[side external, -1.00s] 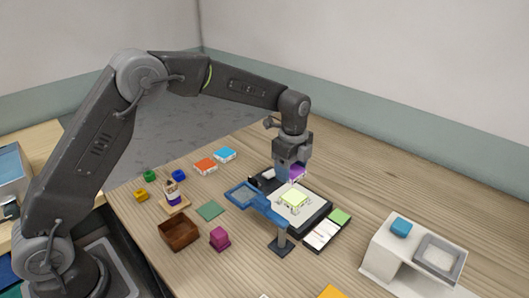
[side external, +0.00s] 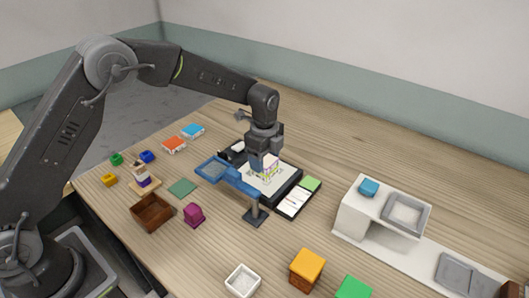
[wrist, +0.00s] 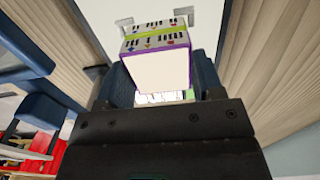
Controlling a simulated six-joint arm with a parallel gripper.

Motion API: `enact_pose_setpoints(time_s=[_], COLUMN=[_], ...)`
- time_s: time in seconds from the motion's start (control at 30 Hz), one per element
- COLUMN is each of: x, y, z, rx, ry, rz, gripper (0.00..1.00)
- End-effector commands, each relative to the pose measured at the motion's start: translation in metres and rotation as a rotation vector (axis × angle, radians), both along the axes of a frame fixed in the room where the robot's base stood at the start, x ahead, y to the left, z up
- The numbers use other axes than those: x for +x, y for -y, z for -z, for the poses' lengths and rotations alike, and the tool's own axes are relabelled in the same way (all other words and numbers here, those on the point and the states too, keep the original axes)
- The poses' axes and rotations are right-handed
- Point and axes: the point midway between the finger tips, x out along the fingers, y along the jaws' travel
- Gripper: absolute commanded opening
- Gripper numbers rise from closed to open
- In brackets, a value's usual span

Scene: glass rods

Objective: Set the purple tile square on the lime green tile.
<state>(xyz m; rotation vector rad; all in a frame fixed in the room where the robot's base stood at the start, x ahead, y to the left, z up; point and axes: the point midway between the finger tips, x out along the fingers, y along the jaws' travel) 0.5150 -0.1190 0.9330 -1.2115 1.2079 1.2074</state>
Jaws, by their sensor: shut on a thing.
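My gripper (side external: 263,166) is over the white board and shut on the purple tile (side external: 272,160). In the wrist view the purple tile (wrist: 157,68) sits between the two dark blue fingers (wrist: 158,90), with a pale face, purple edges and a patterned side. The lime green tile (side external: 266,177) is directly under it on the board, mostly hidden by the gripper and purple tile. A lime strip (wrist: 155,34) shows beside the purple tile's patterned edge in the wrist view. I cannot tell whether the two tiles touch or how squarely they line up.
A blue-framed magnifier (side external: 228,177) on a stand is close in front of the gripper. The black tray (side external: 290,186) surrounds the white board. A brown box (side external: 152,212) and a magenta block (side external: 194,214) stand nearer.

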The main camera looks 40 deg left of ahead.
Motion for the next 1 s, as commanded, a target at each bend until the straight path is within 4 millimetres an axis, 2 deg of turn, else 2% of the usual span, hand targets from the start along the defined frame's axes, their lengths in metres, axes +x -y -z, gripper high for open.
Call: enact_pose_setpoints(time_s=[0.37,0.4,0.6,0.7,1.0], x=[0.0001,0.0001,0.0001,0.0000,0.0001], y=[0.0000,0.0000,0.0000,0.0000,0.0000], z=[0.0024,0.0024,0.0023,0.0023,-0.0021], rx=[0.000,0.000,0.000,0.000,0.000], ry=[0.001,0.001,0.001,0.000,0.001], rz=[0.000,0.000,0.000,0.000,0.000], gripper=[0.33,0.64,0.83,0.91,0.91])
